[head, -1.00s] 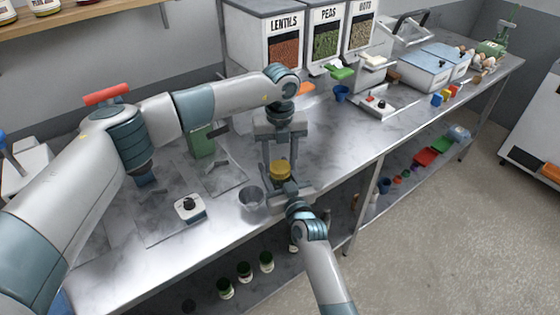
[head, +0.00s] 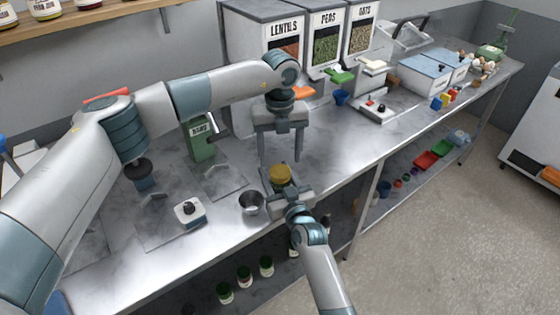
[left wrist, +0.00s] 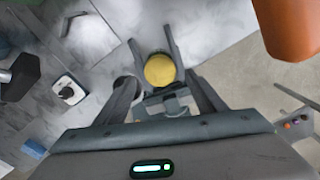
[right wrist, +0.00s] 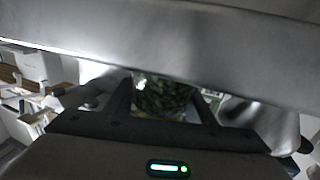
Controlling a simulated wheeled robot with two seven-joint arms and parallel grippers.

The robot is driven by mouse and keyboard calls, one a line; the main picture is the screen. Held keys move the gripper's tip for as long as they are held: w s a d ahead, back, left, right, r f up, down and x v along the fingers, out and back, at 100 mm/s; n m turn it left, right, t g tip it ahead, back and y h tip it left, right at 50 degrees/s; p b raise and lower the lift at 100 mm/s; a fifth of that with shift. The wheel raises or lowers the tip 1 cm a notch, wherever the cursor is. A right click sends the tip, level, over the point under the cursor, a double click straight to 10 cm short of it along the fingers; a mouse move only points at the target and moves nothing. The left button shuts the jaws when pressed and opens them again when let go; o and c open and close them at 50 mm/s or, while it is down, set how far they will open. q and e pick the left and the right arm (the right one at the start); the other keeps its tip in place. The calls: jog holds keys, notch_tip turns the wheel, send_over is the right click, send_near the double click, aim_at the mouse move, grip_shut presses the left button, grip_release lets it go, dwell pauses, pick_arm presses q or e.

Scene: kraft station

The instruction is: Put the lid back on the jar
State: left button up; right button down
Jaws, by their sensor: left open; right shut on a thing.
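The yellow lid (head: 281,173) sits on top of the jar and also shows from above in the left wrist view (left wrist: 160,70). I cannot tell whether it is fully seated. My right gripper (head: 285,187) is shut on the jar, just above the table's front edge. The right wrist view shows the jar's dark green contents (right wrist: 165,95) between the fingers. The fingers and palm hide most of the jar in the head view. My left gripper (head: 281,152) is open and empty, pointing down above the lid, its fingers spread wider than the lid.
A grey metal cup (head: 251,203) stands just left of the jar. A small white device with a black knob (head: 189,211) and a green tin (head: 201,140) stand further left. The lentils dispenser (head: 283,45) stands behind. The table is clear to the right of the grippers.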

aim_at(280, 171)
pick_arm(q)
jog(key=shift+r, duration=0.2)
jog(key=shift+c, duration=0.5)
jog(key=shift+r, duration=0.1)
jog(key=shift+r+n, duration=0.85)
jog(key=shift+n, duration=0.45)
jog(key=shift+r+n, duration=0.8)
jog(key=shift+n, duration=0.5)
jog(key=shift+f, duration=0.1)
jog(key=shift+f, duration=3.9)
jog(key=c, duration=1.1)
